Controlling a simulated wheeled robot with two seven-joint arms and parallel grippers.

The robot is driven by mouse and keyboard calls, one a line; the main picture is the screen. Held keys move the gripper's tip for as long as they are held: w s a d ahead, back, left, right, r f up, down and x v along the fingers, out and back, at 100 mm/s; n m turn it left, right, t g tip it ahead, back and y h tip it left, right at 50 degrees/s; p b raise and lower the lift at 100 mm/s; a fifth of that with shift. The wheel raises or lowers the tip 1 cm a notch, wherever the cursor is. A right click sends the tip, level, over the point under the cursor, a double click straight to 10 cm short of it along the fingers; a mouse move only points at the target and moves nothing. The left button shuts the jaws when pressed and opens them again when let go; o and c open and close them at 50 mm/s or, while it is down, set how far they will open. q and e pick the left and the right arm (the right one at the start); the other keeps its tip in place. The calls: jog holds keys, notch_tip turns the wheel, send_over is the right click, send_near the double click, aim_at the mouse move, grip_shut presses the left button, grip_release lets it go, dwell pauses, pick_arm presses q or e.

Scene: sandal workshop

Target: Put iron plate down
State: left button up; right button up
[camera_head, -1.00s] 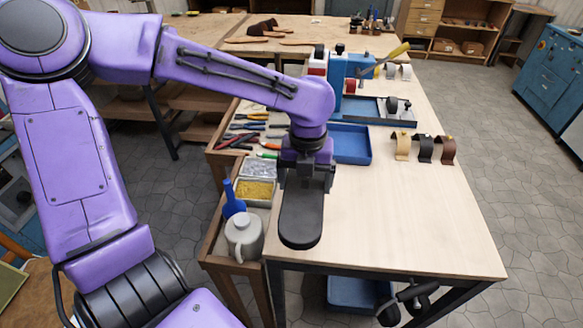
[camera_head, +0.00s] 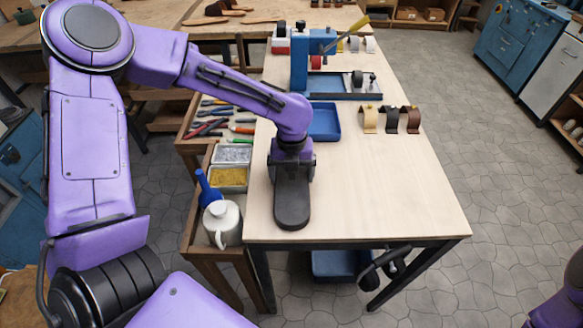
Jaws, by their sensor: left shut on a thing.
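The iron plate (camera_head: 292,205) is a dark, flat, long piece with a rounded near end. It is at the near left part of the pale wooden table (camera_head: 385,200). My left gripper (camera_head: 291,168) is shut on its far end, pointing down. The plate lies flat, over or on the tabletop; I cannot tell whether it touches. The fingertips are partly hidden by the gripper body. My right gripper is out of view.
A blue tray (camera_head: 325,122) lies behind the plate. Several curved straps (camera_head: 390,119) stand to its right. A blue machine (camera_head: 300,70) is farther back. A side shelf with a white jug (camera_head: 222,222) adjoins the left edge. The tabletop right of the plate is clear.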

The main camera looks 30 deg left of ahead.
aim_at(292, 176)
pick_arm(q)
jog(key=shift+d+r, duration=0.1)
jog(key=o, duration=1.8)
jog(key=shift+s, duration=0.1)
jog(key=shift+c, duration=0.2)
notch_tip(292, 176, up, 12)
jog(key=b, duration=0.1)
